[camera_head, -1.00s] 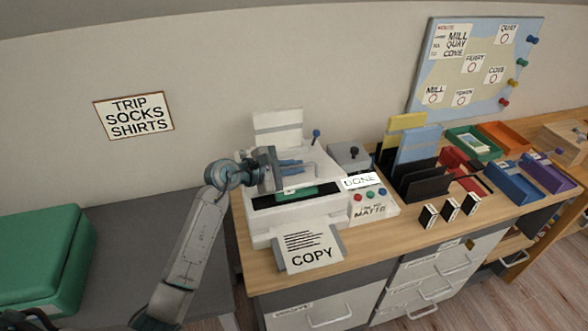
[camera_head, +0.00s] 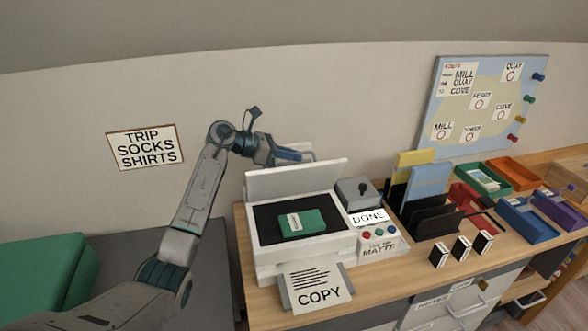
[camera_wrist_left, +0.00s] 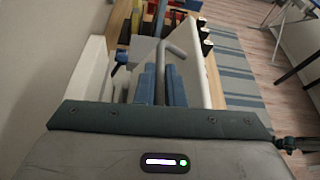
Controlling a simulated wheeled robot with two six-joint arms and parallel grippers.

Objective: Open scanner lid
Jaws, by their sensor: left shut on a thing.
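The white scanner (camera_head: 262,262) stands on the wooden desk. Its lid (camera_head: 290,182) is raised nearly upright at the back, and the dark glass below is uncovered. A green booklet (camera_head: 302,222) with a pale label lies on the glass. My left gripper (camera_head: 305,153) is behind the top of the lid, its fingertips partly hidden by it. In the left wrist view the blue fingers (camera_wrist_left: 160,85) are shut on the grey lid handle (camera_wrist_left: 178,50), beside the white lid (camera_wrist_left: 205,85). My right gripper is not in view.
A printed COPY sheet (camera_head: 317,284) lies on the front tray. A button panel with a DONE sign (camera_head: 369,217) stands right of the scanner. A black file rack (camera_head: 440,210) and coloured trays (camera_head: 527,219) fill the desk further right. The wall is close behind.

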